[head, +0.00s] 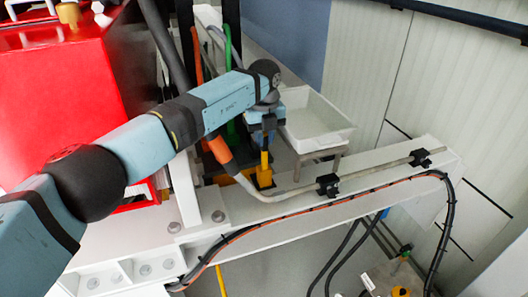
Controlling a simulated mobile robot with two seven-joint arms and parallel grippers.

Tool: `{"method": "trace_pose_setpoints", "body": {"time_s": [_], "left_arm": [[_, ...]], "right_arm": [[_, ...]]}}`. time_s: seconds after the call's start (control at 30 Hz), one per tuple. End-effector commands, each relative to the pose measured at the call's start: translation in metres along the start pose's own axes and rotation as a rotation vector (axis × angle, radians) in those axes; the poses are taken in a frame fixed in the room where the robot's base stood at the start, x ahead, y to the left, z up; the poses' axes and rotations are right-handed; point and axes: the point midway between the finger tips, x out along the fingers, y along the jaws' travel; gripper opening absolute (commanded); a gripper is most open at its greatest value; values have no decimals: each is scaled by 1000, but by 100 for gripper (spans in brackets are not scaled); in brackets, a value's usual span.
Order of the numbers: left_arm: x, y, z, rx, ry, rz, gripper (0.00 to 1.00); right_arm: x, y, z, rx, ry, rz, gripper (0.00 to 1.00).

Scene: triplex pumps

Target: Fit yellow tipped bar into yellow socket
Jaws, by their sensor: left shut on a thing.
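My left gripper (265,128) points down and is shut on the yellow tipped bar (265,158). The bar hangs upright below the jaws, with its yellow end lowest. The yellow socket (264,179) is a small orange-yellow block directly beneath the bar, behind the white beam. The tip appears at or just above the socket's top; from this angle I cannot tell whether it is inside. The jaws hide the bar's upper part. My right gripper is not in view.
A white tray (318,122) on a stand is close to the right of the gripper. A grey pipe with an orange sleeve (220,150) runs close to the left. A white beam (390,170) with black clamps and cables crosses in front. A red machine housing (65,85) fills the left.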

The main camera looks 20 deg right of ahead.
Motion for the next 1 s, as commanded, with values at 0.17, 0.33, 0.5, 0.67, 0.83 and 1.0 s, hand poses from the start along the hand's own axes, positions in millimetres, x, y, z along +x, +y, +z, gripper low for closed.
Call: {"method": "trace_pose_setpoints", "body": {"time_s": [0.17,0.33,0.5,0.67,0.83,1.0], "left_arm": [[35,0,0,0,2,-1,0],[36,0,0,0,0,0,0],[38,0,0,0,0,0,0],[40,0,0,0,1,0,32],[40,0,0,0,1,0,41],[38,0,0,0,0,0,41]], "right_arm": [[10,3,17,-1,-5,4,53],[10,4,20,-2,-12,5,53],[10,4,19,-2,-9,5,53],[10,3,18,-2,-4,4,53],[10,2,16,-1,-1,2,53],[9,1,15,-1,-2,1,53]]}}
